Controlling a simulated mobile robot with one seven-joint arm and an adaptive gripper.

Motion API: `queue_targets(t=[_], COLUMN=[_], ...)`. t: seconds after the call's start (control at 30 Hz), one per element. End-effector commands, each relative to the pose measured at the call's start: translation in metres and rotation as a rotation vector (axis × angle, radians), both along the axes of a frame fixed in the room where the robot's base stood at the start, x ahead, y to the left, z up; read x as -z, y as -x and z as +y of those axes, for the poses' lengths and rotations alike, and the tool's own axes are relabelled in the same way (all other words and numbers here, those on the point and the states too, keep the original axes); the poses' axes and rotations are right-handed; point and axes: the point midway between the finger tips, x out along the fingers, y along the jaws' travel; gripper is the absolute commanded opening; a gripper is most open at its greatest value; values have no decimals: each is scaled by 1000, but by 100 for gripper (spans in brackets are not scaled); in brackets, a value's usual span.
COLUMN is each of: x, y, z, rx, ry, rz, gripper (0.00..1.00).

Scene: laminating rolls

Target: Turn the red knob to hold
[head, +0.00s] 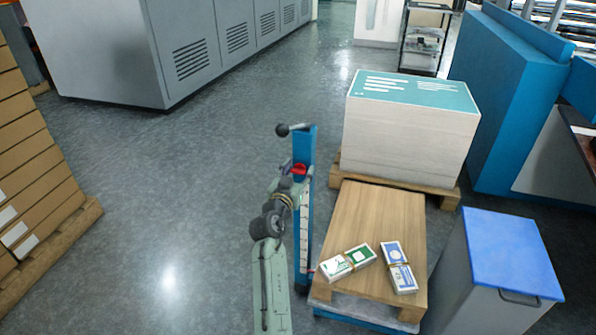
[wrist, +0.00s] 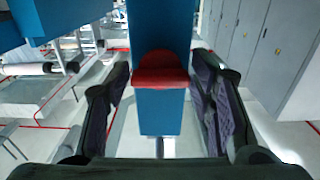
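The red knob (head: 299,169) sits on the upper part of a blue upright post (head: 305,143) in the head view. In the wrist view the red knob (wrist: 160,68) is on the blue post face (wrist: 160,112), in the middle between my fingers. My gripper (wrist: 161,82) is open, with one dark padded finger on each side of the knob and a visible gap on both sides. In the head view my gripper (head: 291,180) is right at the knob and partly covers it. Any marking around the knob is too small to read.
A black ball-ended lever (head: 283,130) sticks out left from the post top. Right of the post are a wooden-topped platform (head: 376,215) with banded card packs (head: 347,262), a paper stack (head: 408,140) and a blue-lidded bin (head: 511,250). Floor to the left is clear.

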Motion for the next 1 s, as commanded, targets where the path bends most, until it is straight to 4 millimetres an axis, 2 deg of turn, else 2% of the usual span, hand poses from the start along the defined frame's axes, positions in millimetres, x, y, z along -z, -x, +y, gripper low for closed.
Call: queue_targets(t=[0.07,0.53,0.77,1.0], x=[0,0,2,6], y=[0,0,0,0], z=[0,0,0,0], rx=[0,0,-1,-1], ry=[0,0,-19,-121], rz=[0,0,-6,-42], gripper=[42,11,11,11])
